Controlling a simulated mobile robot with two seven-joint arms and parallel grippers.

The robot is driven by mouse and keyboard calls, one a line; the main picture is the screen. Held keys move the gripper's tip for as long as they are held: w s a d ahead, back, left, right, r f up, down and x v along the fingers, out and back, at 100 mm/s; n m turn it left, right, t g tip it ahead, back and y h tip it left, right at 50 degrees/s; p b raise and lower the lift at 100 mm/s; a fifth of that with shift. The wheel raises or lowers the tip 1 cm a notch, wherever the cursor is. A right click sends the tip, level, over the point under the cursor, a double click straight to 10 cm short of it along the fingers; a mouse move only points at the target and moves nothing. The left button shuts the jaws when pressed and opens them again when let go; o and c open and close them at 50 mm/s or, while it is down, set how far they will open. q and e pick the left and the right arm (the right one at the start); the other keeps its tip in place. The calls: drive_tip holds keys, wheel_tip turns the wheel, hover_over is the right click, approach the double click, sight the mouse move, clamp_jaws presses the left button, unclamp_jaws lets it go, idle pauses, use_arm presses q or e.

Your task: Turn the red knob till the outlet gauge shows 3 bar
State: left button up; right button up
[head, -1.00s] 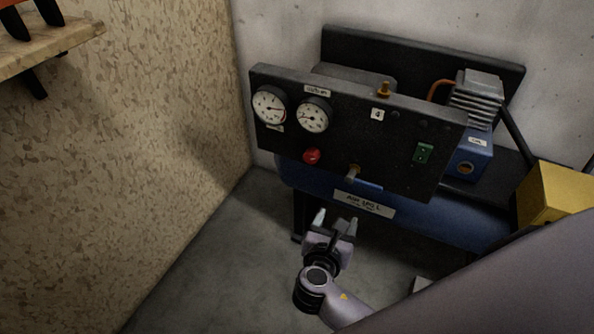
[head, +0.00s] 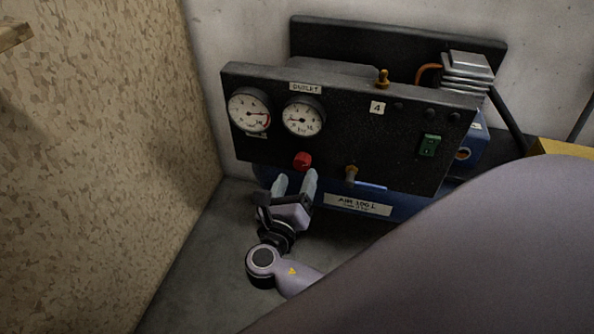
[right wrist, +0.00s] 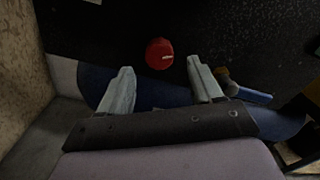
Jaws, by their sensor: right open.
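The red knob (head: 302,160) sits low on the black panel (head: 345,140), below the gauges. In the right wrist view the red knob (right wrist: 159,53) lies ahead of and between my fingertips, with a pale mark on its face. My right gripper (head: 294,178) is open and empty just below the knob, apart from it; its two fingers also show in the right wrist view (right wrist: 160,80). The outlet gauge (head: 302,117) is the right-hand dial, under the "OUTLET" label; its needle points left, but the reading is too small to tell. My left gripper is not in view.
A second gauge (head: 249,109) is left of the outlet gauge. A brass valve with a blue lever (head: 369,186) is right of the knob. A green switch (head: 429,146) is farther right. The blue tank (head: 400,207) is beneath the panel, and a chipboard wall (head: 95,170) stands at left.

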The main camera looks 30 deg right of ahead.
sight(301, 167)
drive_tip(key=x, duration=0.3)
drive_tip(key=shift+w+d, duration=0.1)
drive_tip(key=shift+w, duration=0.05)
drive_tip(key=shift+w+d, duration=0.1)
drive_tip(key=shift+d, duration=0.05)
drive_tip(key=c, duration=1.1)
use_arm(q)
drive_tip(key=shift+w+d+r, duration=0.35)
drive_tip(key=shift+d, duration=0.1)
use_arm(e)
drive_tip(key=shift+o, duration=0.2)
